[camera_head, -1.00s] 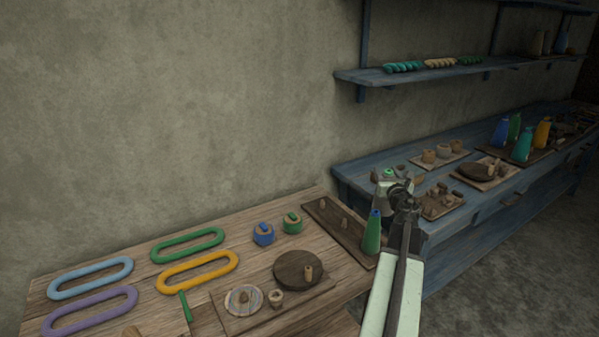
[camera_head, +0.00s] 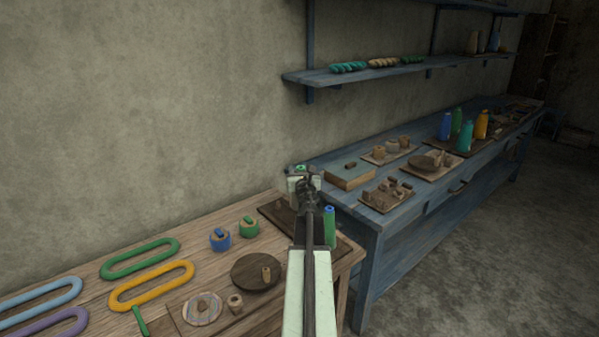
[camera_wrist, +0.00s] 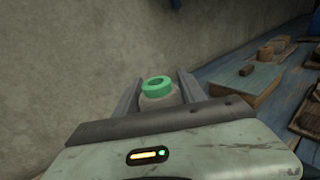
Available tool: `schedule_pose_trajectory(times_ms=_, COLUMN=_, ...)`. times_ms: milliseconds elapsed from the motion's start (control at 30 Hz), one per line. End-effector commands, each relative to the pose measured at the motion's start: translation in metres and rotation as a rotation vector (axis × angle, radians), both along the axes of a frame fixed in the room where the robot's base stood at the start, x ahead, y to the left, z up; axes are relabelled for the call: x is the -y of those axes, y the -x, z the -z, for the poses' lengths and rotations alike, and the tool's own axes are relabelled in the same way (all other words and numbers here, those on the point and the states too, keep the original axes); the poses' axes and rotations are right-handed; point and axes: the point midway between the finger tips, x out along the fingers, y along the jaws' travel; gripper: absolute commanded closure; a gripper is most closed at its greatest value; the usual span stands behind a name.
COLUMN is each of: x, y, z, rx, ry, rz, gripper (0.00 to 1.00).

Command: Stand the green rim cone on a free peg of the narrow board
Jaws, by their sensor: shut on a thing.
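The green rim cone (camera_wrist: 158,90) has a pale body and a green ring at its top. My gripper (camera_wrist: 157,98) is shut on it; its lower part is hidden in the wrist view. In the head view the green rim shows at the end of my arm, by the wall. The narrow board (camera_head: 270,211) lies at the right end of the wooden table. A bare peg (camera_head: 281,204) stands near its far left end. A green cone with a blue top (camera_head: 330,227) stands near its right end. My arm hides the board's middle.
The blue bench (camera_head: 370,215) stands right of the table, with a flat box (camera_head: 350,177), trays and several bottles on it. A blue shelf (camera_head: 380,72) hangs above. Rings and spools lie on the wooden table left of my arm.

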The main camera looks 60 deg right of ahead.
Motion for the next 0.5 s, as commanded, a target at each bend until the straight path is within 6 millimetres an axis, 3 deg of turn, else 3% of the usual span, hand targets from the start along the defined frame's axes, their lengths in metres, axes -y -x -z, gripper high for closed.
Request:
schedule_pose_trajectory(times_ms=167, x=0.000, y=0.000, z=0.010, rx=0.000, ry=0.000, rz=-0.001, gripper=1.00)
schedule_pose_trajectory(times_ms=500, x=0.000, y=0.000, z=0.051, rx=0.000, ry=0.000, rz=-0.001, gripper=1.00)
